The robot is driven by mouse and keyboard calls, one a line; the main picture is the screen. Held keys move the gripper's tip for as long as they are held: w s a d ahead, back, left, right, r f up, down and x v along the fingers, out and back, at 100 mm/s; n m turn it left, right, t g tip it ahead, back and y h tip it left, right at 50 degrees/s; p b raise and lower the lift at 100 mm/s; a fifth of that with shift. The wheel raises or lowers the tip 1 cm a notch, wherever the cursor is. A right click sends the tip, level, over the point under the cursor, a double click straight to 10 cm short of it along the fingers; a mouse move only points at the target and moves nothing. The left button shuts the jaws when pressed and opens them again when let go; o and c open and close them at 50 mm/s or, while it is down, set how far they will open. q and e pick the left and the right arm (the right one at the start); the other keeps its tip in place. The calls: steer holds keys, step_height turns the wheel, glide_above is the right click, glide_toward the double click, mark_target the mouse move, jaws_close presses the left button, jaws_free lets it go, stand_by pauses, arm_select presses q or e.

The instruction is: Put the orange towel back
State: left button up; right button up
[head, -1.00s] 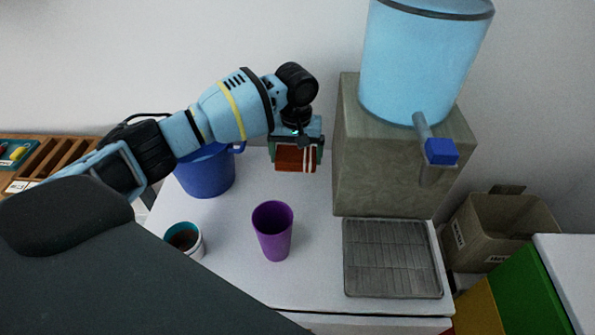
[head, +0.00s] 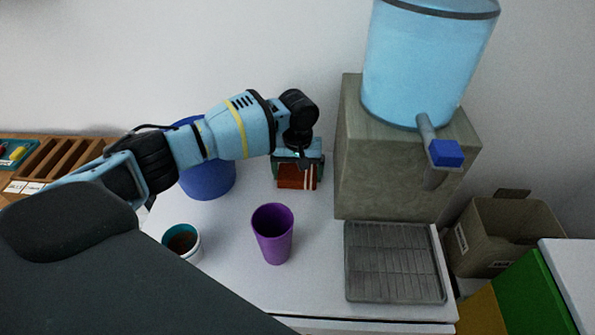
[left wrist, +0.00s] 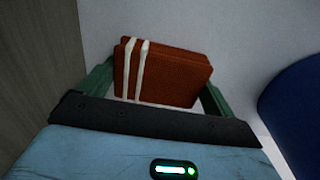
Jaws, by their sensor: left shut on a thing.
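The folded orange towel (head: 296,177), rust-coloured with white stripes, is between the fingers of my left gripper (head: 298,172). In the left wrist view the towel (left wrist: 165,75) sits between the two green fingers of the gripper (left wrist: 155,88), which is shut on it. In the head view the gripper is low at the back of the white counter (head: 222,255), between the blue bucket and the dispenser stand. I cannot tell whether the towel touches the counter. My right gripper is not in view.
A blue bucket (head: 208,181) is left of the gripper and a dispenser stand (head: 395,165) right. A purple cup (head: 273,236) and a teal-rimmed cup (head: 190,252) stand in front. A drip tray (head: 393,262) lies below the stand. A bin (head: 510,235) is at right.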

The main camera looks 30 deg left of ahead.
mark_target(297, 171)
arm_select(q)
steer(key=shift+f, duration=0.1)
steer(key=o, duration=0.7)
step_height(297, 171, up, 12)
steer(key=p, duration=0.1)
steer(key=shift+p, duration=0.3)
